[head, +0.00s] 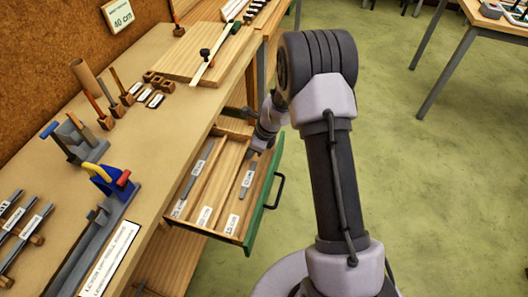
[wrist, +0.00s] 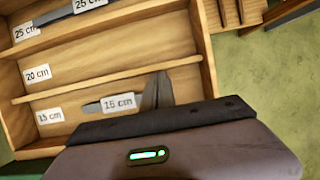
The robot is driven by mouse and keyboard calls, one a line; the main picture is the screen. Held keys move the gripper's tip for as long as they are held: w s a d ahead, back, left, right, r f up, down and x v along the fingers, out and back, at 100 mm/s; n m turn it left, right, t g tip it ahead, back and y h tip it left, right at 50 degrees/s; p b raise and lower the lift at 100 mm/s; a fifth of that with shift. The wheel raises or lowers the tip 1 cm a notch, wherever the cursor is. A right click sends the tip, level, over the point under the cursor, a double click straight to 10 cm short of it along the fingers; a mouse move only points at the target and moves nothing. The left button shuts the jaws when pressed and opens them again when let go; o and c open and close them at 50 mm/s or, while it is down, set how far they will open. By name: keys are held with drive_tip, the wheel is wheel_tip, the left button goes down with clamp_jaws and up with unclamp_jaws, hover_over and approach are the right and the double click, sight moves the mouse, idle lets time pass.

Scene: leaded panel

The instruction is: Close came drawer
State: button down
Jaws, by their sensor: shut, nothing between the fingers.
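The came drawer (head: 264,212) stands pulled out from under the bench, with a green front and a black handle (head: 275,191). Two dividers part it into three labelled compartments. A grey came strip (head: 198,166) lies in the left one and a shorter strip (head: 248,178) in the right one; the middle one looks empty. In the wrist view, the drawer (wrist: 95,55) shows 25, 20 and 15 cm labels, and a tagged strip (wrist: 118,102) lies by my fingers. My gripper (head: 254,151) is shut and empty, over the far end of the right compartment. Its fingertips (wrist: 157,88) hide part of that strip's end.
The workbench (head: 150,120) on the left carries a wooden board (head: 205,52), small tool blocks, a vice-like blue tool (head: 102,180) and came strips. Open green floor (head: 430,190) lies right of the drawer. Another table (head: 470,30) stands at the upper right.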

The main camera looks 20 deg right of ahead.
sight(221, 149)
drive_tip(key=w+a+p, duration=0.1)
drive_tip(key=w+a, duration=0.1)
drive_tip(key=w+a+p, duration=0.1)
drive_tip(key=w+a, duration=0.1)
drive_tip(key=a, duration=0.1)
drive_tip(key=w+a+p, duration=0.1)
drive_tip(key=w+a, duration=0.1)
drive_tip(key=a, duration=0.1)
drive_tip(key=shift+a+p, duration=0.2)
drive_tip(key=shift+p, duration=0.1)
